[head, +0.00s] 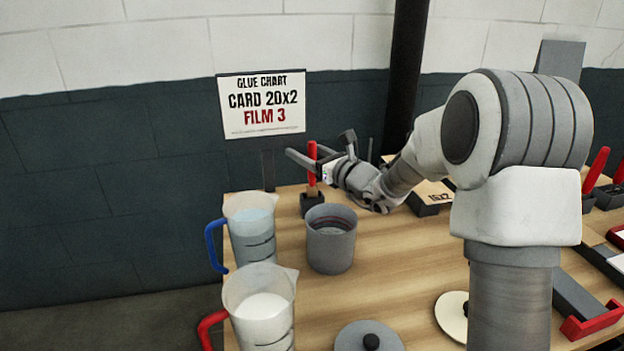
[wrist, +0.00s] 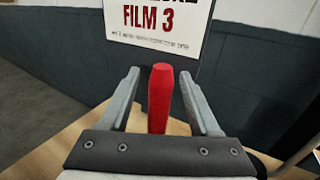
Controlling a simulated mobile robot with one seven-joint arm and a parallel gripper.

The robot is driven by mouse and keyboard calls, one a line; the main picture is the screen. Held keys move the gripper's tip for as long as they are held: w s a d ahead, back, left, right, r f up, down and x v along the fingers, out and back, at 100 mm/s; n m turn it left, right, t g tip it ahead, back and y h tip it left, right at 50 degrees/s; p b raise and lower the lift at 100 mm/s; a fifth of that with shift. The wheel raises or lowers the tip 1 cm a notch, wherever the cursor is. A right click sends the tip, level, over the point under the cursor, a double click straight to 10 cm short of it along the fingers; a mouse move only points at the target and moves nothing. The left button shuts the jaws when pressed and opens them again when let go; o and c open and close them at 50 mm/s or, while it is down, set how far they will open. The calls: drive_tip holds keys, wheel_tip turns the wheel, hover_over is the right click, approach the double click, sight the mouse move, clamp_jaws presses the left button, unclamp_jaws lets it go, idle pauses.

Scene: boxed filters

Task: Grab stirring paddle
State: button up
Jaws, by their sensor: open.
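The stirring paddle, as I take it, has a red handle (head: 312,152) and stands upright in a small dark holder (head: 312,200) at the back left of the table. My gripper (head: 319,146) is open at the height of the handle, one finger on each side. In the wrist view the red handle (wrist: 160,98) stands between the two open fingers (wrist: 160,76), with visible gaps on both sides. The paddle's lower end is hidden in the holder.
A grey pot (head: 331,250) stands just in front of the holder. A blue-handled jug (head: 250,243) and a red-handled jug (head: 259,318) stand at the left edge. A sign (head: 262,104) stands behind. A lid (head: 350,338) lies at the front.

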drive_tip(key=shift+w+a, duration=0.25)
drive_tip(key=shift+w, duration=0.05)
clamp_jaws()
idle(1.3)
